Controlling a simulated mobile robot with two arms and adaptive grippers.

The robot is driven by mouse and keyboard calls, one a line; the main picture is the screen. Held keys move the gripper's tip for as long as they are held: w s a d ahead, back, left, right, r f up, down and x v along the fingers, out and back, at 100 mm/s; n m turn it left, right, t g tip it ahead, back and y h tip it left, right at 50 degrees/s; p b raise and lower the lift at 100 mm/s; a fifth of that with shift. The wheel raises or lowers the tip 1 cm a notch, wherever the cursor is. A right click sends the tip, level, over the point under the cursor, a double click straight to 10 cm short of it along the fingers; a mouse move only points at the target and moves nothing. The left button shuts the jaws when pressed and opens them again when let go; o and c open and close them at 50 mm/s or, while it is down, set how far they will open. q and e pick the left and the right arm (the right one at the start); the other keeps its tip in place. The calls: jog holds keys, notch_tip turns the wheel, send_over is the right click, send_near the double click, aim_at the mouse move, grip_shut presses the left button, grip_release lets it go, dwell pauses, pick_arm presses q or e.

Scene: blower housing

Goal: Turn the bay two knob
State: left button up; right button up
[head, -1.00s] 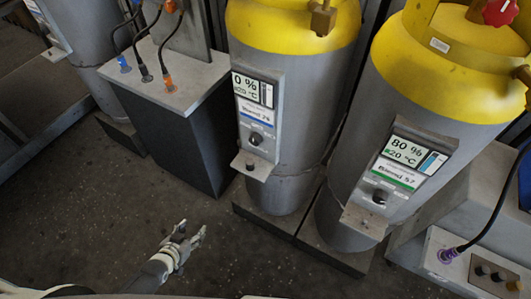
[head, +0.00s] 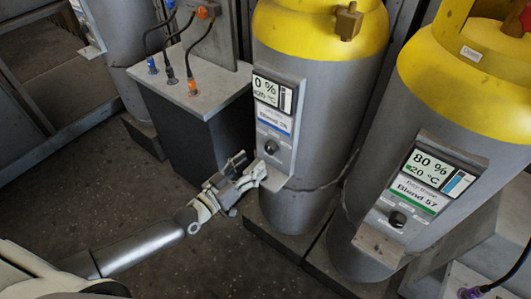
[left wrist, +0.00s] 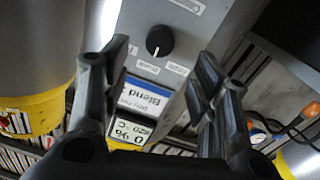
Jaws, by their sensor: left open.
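A black knob (head: 270,147) sits on the grey panel of the tank reading 0 %, below its blue-striped Blend label. Another black knob (head: 397,219) is on the panel of the tank reading 80 %, labelled Blend 57. No bay number is readable. My left gripper (head: 250,167) is open and empty, just below and left of the 0 % tank's knob. In the left wrist view, that knob (left wrist: 160,40) shows between and beyond the spread fingers (left wrist: 162,62), with no contact visible. My right gripper is not in view.
A small ledge (head: 271,178) juts out under the 0 % panel, close to my left fingers. A dark box (head: 205,130) with a grey top and plugged cables stands to the left. Open floor (head: 90,190) lies in front of it.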

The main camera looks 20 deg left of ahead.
aim_at(269, 150)
pick_arm(q)
jog(key=x, duration=0.5)
jog(key=shift+w+d, duration=0.4)
jog(key=shift+w, duration=0.35)
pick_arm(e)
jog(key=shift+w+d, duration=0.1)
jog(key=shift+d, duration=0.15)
pick_arm(q)
jog(key=c, duration=1)
jog(key=shift+c, duration=0.2)
